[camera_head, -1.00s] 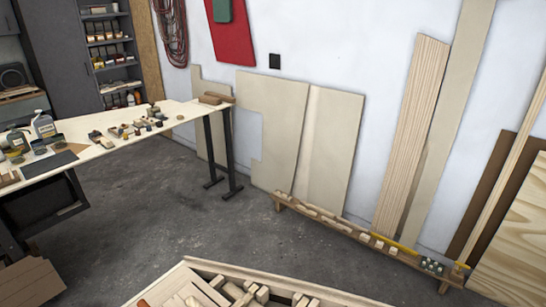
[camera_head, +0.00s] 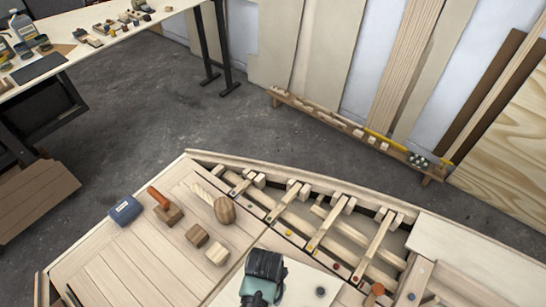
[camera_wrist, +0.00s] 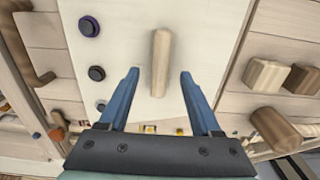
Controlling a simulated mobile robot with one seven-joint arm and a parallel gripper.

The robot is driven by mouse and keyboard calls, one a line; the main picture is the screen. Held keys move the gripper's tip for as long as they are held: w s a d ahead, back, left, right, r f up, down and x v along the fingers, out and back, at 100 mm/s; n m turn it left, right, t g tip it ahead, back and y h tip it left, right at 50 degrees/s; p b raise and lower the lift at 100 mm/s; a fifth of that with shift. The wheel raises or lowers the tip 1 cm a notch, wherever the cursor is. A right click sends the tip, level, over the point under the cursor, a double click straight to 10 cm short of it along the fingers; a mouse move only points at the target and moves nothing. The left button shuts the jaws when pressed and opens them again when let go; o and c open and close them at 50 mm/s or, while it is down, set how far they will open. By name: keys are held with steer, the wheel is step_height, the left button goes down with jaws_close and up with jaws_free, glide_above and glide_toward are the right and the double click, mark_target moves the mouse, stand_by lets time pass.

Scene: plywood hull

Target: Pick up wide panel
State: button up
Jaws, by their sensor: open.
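A pale flat panel (camera_wrist: 118,38) lies under my gripper in the wrist view, with a light wooden bar-like handle (camera_wrist: 160,62) standing out near its middle. It looks like the wide panel. My gripper (camera_wrist: 159,74) has its two blue fingers apart, one on each side of the handle, with clear gaps and nothing held. In the head view the panel (camera_head: 305,288) shows partly at the bottom edge, beside my teal and black wrist, which hides some of it. The fingers are not clear there, and I cannot tell their height above the panel.
Dark round knobs (camera_wrist: 96,73) sit on the panel's left side. Wooden blocks (camera_head: 197,235), a mallet (camera_head: 224,210) and a blue box (camera_head: 125,211) lie on the planked deck. Open ribs (camera_head: 322,225) lie behind. Another pale board (camera_head: 465,268) is at the right.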

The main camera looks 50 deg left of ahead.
steer(key=shift+f, duration=1.9)
jaws_close()
